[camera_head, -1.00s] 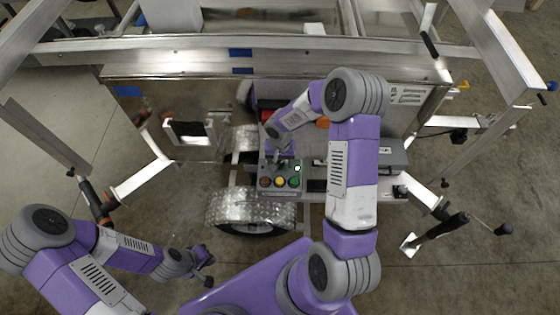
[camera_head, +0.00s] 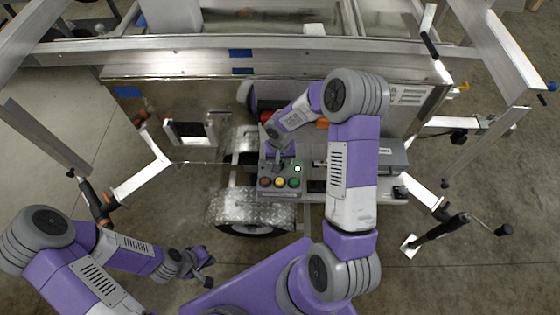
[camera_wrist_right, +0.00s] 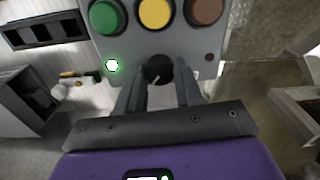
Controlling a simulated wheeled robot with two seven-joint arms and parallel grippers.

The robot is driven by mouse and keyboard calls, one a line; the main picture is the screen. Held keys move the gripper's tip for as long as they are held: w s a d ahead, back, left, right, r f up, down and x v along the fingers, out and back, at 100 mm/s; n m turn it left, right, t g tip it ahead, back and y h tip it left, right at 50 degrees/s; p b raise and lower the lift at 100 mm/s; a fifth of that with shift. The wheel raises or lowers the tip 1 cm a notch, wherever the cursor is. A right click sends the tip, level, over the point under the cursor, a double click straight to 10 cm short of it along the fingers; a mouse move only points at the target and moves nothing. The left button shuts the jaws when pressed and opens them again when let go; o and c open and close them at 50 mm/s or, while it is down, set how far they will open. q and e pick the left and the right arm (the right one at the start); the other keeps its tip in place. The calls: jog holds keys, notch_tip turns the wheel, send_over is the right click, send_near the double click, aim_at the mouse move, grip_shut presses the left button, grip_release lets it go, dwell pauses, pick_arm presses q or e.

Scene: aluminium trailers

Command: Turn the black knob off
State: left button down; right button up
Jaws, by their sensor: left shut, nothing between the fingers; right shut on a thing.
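The black knob (camera_wrist_right: 158,70) sits on a grey control box (camera_head: 284,193), below the row of buttons in the right wrist view. My right gripper (camera_wrist_right: 160,85) has its two fingers on either side of the knob and is shut on it. A white mark on the knob points down and slightly left there. A light (camera_wrist_right: 111,65) beside the knob is lit white-green. In the head view the knob is hidden under my right gripper (camera_head: 280,164). My left gripper (camera_head: 207,268) is shut and empty, low over the floor at the lower left.
Green (camera_wrist_right: 107,15), yellow (camera_wrist_right: 155,12) and brown-red (camera_wrist_right: 206,10) buttons sit close beside the knob. The box stands near a trailer wheel with a diamond-plate fender (camera_head: 235,207). An aluminium frame (camera_head: 290,60) spans the back. Open floor lies at the left.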

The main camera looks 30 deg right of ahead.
jog(key=n, duration=0.7)
jog(key=shift+n, duration=0.4)
jog(key=n, duration=0.4)
jog(key=shift+p, duration=0.35)
jog(key=shift+n+p, duration=0.5)
jog(key=shift+n, duration=2)
jog(key=o, duration=1)
jog(key=shift+o, duration=0.2)
